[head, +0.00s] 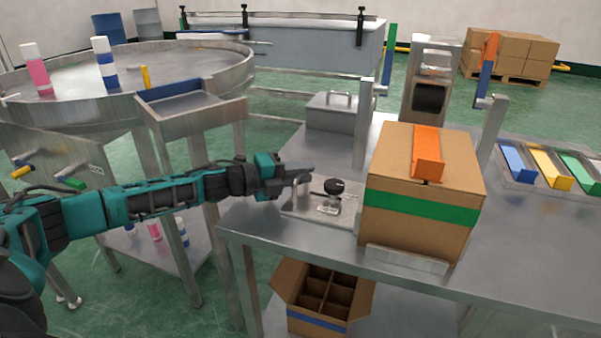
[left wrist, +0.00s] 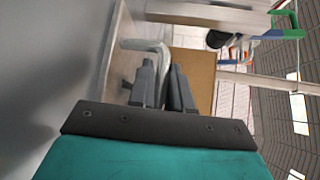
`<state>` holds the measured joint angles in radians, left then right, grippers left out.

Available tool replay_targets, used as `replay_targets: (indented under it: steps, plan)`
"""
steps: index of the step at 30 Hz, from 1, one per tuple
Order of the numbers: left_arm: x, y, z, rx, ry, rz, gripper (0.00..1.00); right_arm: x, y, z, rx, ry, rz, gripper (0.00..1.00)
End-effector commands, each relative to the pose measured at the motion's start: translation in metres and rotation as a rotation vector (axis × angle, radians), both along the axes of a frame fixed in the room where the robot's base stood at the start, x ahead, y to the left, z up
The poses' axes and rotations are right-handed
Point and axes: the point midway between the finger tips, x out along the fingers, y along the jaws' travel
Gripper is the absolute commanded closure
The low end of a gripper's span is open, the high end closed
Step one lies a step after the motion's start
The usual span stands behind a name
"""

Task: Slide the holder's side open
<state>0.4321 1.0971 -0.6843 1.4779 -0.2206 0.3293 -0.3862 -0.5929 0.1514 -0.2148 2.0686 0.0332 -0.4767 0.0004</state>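A metal holder's low front lip (head: 405,260) stands on the steel table, with a closed cardboard box (head: 410,234) above it. The box has a green band. Left of the box is a flat metal plate (head: 290,212) with a black knob (head: 335,187). My left gripper (head: 302,172) reaches in from the left over this plate. In the left wrist view its two dark fingers (left wrist: 163,85) are close together, and a bent metal handle (left wrist: 150,46) runs down between them. The contact is partly hidden by the fingers. My right gripper is not in view.
Coloured trays (head: 550,165) lie at the right. An open divided carton (head: 318,300) is below the table. A round steel table (head: 90,85) is at the left.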

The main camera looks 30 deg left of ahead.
Motion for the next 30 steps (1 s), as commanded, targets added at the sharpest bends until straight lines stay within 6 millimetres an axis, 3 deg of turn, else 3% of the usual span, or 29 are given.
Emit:
replay_targets:
  steps: [5, 18, 27, 30]
  plan:
    - [0.000, 0.000, 0.000, 0.000, 0.000, 0.000, 1.00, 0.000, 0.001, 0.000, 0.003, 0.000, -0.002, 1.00]
    - [0.000, 0.002, 0.000, 0.001, 0.001, 0.001, 1.00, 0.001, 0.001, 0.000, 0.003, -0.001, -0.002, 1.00]
    - [-0.012, 0.051, -0.002, 0.002, 0.002, 0.003, 1.00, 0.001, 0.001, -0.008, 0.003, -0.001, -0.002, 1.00]
    - [-0.014, 0.058, -0.001, 0.001, 0.001, 0.002, 1.00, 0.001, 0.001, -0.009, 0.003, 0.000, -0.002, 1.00]
